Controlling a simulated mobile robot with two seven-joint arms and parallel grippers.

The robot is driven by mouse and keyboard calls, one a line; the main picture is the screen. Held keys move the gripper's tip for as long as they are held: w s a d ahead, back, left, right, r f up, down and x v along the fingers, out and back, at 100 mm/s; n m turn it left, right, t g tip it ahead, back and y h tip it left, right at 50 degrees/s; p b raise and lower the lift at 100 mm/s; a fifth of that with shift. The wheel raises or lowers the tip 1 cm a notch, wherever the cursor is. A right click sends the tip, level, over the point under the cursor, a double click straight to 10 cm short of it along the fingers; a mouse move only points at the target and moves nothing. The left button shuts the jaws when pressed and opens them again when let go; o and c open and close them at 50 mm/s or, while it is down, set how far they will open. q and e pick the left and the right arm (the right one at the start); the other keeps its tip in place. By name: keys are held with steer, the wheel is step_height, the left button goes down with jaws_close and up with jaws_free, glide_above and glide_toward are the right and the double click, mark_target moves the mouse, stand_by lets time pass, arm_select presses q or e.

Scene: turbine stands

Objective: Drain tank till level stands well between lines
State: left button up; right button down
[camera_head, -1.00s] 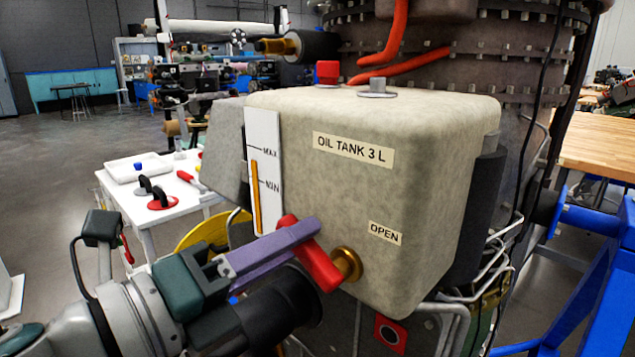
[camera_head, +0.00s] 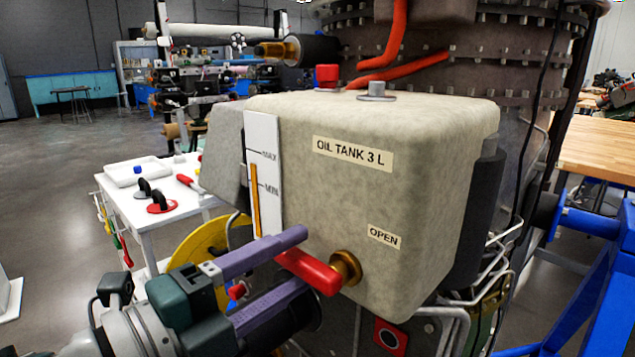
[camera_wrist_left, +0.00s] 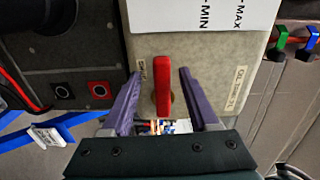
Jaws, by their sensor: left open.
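The oil tank (camera_head: 420,140) is a beige box with a white gauge strip (camera_head: 262,140) on its left. The amber column (camera_head: 255,200) ends between the MAX and MIN lines. A red valve handle (camera_head: 308,272) sits on a brass fitting (camera_head: 346,266) low on the tank, left of the OPEN label (camera_head: 384,237). The handle points left in the head view. My left gripper (camera_head: 300,258) is open around it. In the left wrist view the red handle (camera_wrist_left: 163,88) stands between the two purple fingers (camera_wrist_left: 160,76), with a gap each side. My right gripper is out of view.
A white table (camera_head: 165,215) with a tray and a red-based tool (camera_head: 162,203) stands left of the tank. A yellow reel (camera_head: 200,250) is behind my left gripper. A blue frame (camera_head: 590,270) and a wooden bench (camera_head: 605,150) are at the right.

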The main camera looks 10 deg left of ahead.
arm_select(q)
steer(key=shift+p+v, duration=0.45)
steer(key=shift+v, duration=1.8)
glide_toward(287, 266)
steer(key=shift+s+p, duration=0.15)
steer(key=shift+p, duration=0.15)
